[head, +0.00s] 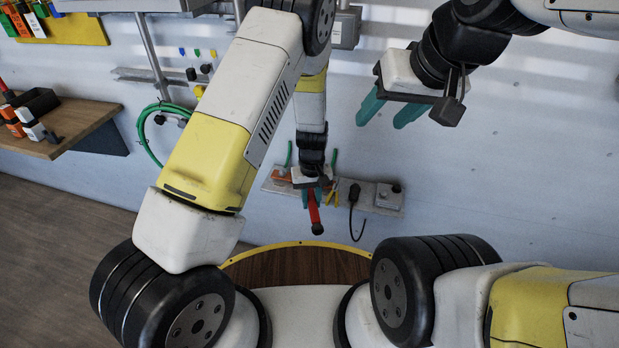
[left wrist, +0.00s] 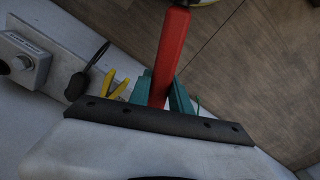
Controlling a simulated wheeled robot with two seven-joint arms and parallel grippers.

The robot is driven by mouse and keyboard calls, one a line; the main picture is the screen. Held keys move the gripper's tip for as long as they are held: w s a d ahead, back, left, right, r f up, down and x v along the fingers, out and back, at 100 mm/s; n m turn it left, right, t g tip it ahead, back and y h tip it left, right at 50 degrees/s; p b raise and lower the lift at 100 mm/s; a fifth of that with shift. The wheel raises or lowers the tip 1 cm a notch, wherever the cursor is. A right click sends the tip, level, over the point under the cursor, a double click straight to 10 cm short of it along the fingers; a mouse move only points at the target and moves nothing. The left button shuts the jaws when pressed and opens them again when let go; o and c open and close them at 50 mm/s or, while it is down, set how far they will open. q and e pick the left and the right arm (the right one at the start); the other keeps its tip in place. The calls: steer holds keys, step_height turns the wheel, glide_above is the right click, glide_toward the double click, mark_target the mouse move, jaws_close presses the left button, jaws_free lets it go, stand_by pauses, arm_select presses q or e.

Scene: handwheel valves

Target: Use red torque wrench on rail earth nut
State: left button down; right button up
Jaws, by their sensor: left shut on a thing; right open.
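The red torque wrench (head: 314,212) is held in my left gripper (head: 311,193), which is shut on it in front of the wall panel. In the left wrist view the red handle (left wrist: 172,55) rises between the green fingers of my left gripper (left wrist: 165,92). The grey rail (head: 375,193) runs along the wall behind the gripper. My right gripper (head: 390,110) is open and empty at the upper right, before the wall.
A green hose (head: 146,137) hangs left. A wooden shelf (head: 75,125) holds small boxes. The wall at right is clear.

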arm_select(q)
steer(key=shift+r, duration=2.4)
